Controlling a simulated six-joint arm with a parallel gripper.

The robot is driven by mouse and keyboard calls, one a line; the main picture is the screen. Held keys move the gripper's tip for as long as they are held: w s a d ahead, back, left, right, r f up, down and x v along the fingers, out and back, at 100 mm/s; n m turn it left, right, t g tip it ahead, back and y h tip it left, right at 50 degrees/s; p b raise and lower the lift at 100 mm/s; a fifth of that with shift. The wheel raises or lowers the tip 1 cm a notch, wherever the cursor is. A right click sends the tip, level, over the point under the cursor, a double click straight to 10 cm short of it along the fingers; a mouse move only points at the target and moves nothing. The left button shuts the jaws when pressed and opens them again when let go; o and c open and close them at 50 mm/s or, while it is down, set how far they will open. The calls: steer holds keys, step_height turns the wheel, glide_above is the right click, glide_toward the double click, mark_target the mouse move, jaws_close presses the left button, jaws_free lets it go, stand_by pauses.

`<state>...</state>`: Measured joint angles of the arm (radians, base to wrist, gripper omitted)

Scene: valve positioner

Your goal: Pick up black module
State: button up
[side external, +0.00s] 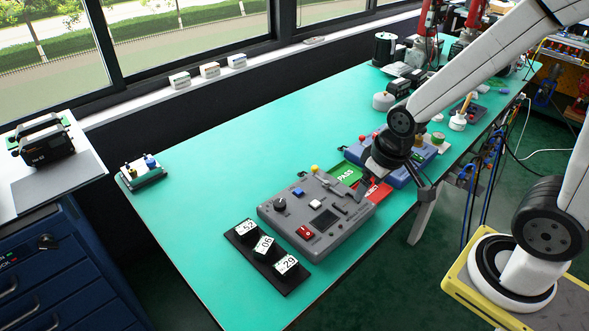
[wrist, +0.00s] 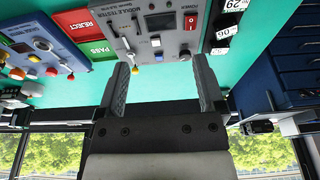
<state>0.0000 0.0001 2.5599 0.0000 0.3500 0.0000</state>
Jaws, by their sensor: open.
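Three black modules with white number labels stand in a row on a dark strip (side external: 286,287), front left of the grey tester. They are labelled 52 (side external: 246,231), 06 (side external: 264,246) and 29 (side external: 286,265). In the wrist view, modules 29 (wrist: 234,5) and 06 (wrist: 226,32) show at the top right edge. My gripper (wrist: 163,88) is open with nothing between its fingers. In the side view it is above the far right end of the tester, near the PASS and REJECT pads, well apart from the modules.
The grey module tester (side external: 316,217) has knobs, switches and a small screen. A green PASS pad (side external: 345,174) and a red REJECT pad (side external: 379,191) lie beside it. A blue device (side external: 420,160) stands beyond.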

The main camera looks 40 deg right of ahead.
steer(key=shift+o, duration=0.4)
steer(key=shift+w, duration=0.1)
steer(key=m+g+y, duration=0.2)
steer(key=m+y, duration=0.3)
steer(key=m, duration=1.4)
glide_toward(247, 226)
steer(key=x, duration=0.3)
steer(key=shift+x, duration=1.2)
steer(key=shift+a+n, duration=0.15)
steer(key=shift+n, duration=0.15)
